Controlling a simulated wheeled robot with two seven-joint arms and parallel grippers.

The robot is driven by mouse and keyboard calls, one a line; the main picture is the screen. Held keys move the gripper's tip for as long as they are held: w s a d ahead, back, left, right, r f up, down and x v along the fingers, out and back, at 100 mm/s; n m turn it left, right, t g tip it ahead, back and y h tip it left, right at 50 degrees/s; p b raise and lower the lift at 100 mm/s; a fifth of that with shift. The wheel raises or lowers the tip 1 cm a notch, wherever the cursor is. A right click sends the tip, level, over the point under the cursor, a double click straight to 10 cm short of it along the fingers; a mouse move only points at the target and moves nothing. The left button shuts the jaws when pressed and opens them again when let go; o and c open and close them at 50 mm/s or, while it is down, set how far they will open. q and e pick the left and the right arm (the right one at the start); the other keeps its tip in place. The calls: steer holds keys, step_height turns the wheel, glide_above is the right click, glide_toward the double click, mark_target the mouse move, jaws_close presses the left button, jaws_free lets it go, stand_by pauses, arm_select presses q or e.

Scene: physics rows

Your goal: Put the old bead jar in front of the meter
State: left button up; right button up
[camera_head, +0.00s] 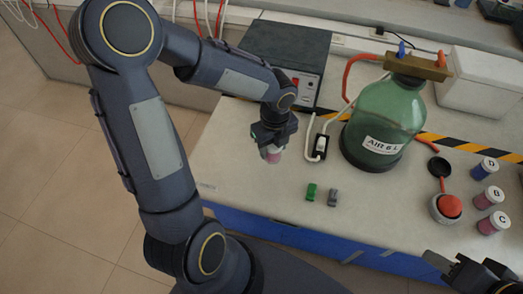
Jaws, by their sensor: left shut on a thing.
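My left gripper (269,143) is shut on a small jar (272,155) with a pale upper part and pink contents. The gripper covers most of the jar, and no letter shows on it. It is over the left part of the bench, in front of the dark box with a red switch on its front panel (300,85), which may be the meter. Three more jars, marked D (484,169), B (489,198) and C (493,223), stand at the right. My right gripper (462,268) is at the lower right corner, partly cut off; its jaw opening is unclear.
A large green bottle labelled AIR 6 L (383,125) stands mid-bench with tubing. A white switch box (320,147) with a cable is left of it. Green (311,192) and grey (333,197) small items lie near the front. A red-topped round object (447,207) stands by the jars.

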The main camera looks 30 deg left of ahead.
arm_select(q)
steer(key=a+f, duration=0.1)
steer(key=f, duration=0.1)
steer(key=w+a+f, duration=0.1)
steer(key=a+f, duration=0.1)
steer(key=shift+w+a+f, duration=0.1)
steer(key=shift+w+f, duration=0.05)
steer(key=shift+f, duration=0.15)
steer(key=shift+w+a+f, duration=0.1)
steer(key=shift+a+f, duration=0.1)
steer(key=shift+f, duration=1.6)
steer(key=shift+f, duration=0.1)
steer(key=o, duration=1)
steer(key=shift+o, duration=0.2)
